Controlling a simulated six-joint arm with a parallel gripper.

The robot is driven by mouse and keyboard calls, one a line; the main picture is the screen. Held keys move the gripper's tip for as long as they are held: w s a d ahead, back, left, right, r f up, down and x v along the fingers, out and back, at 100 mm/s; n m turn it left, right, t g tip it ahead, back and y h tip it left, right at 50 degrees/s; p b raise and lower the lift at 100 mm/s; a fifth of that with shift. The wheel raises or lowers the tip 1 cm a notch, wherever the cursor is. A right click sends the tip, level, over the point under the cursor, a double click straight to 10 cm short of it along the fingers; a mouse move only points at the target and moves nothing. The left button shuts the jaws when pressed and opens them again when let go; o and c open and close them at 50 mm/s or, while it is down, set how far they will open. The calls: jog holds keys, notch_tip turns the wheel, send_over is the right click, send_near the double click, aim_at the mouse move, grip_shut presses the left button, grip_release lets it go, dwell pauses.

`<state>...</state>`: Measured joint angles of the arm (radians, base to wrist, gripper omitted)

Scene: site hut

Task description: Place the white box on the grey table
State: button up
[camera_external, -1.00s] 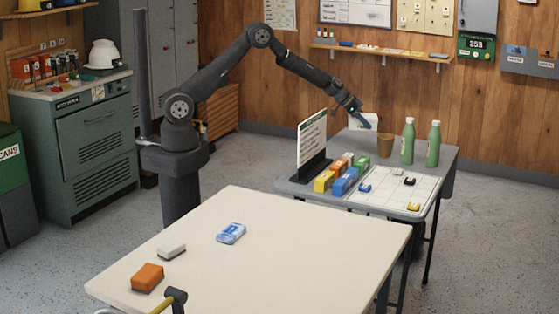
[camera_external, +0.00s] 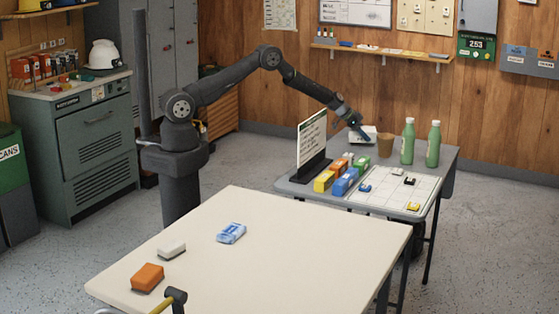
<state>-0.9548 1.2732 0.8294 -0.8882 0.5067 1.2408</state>
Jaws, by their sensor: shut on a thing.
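The white box (camera_external: 371,132) is at the back of the grey table (camera_external: 424,153), just left of a brown cup. My gripper (camera_external: 363,135) is shut on the box and covers part of it. The box is at or just above the tabletop; I cannot tell whether it touches.
The brown cup (camera_external: 385,143) and two green bottles (camera_external: 407,142) stand to its right. The cream table (camera_external: 300,245) in front holds several small items.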

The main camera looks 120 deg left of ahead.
jog(key=shift+f, duration=0.95)
jog(key=shift+f, duration=0.2)
jog(key=o, duration=1.1)
jog(key=shift+r, duration=0.25)
jog(key=v, duration=1.2)
jog(key=shift+w+f, duration=0.1)
